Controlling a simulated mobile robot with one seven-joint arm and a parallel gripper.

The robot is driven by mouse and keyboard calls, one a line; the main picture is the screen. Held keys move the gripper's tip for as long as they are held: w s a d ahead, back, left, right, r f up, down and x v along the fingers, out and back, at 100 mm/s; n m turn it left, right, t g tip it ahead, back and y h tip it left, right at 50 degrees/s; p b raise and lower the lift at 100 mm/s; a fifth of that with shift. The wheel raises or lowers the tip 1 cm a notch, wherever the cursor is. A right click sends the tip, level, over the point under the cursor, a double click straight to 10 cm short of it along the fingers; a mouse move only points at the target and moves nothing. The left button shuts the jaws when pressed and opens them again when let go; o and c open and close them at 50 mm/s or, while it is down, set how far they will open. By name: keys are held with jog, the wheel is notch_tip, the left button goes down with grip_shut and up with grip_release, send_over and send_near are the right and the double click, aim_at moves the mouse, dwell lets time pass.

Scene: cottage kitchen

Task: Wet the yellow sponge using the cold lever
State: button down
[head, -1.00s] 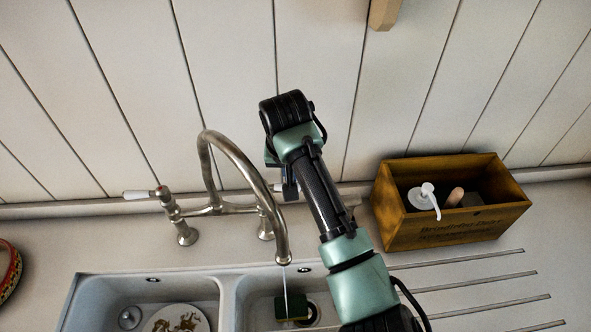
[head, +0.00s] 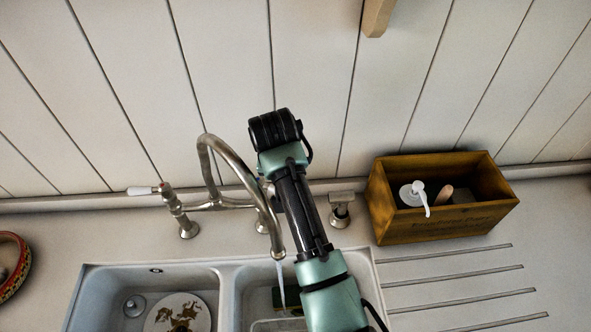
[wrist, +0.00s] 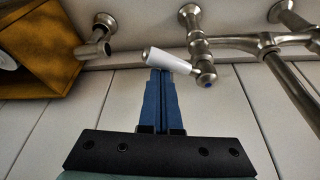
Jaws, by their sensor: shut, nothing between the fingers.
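The sponge (head: 284,297) lies in the right sink basin, partly hidden by my arm. Its green side shows most. Water runs in a thin stream from the tap spout (head: 278,252) down onto the sponge area. The cold lever (wrist: 167,61), a white handle with a blue dot on its hub, shows in the wrist view; my arm hides it in the head view. My gripper (wrist: 163,74) has its blue fingers shut and empty. Their tips are right at the white handle, near its middle; I cannot tell whether they touch.
A wooden box (head: 440,236) with a white pump bottle (head: 412,193) stands right of the sink. A second white lever (head: 142,190) is on the tap's left. A patterned plate (head: 178,314) lies in the left basin. A metal fitting (head: 341,208) stands behind the right basin.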

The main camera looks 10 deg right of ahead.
jog(key=shift+s+a+p, duration=0.3)
jog(key=shift+s+p, duration=0.15)
jog(key=shift+s, duration=0.1)
dwell(0.5)
jog(key=shift+f, duration=0.1)
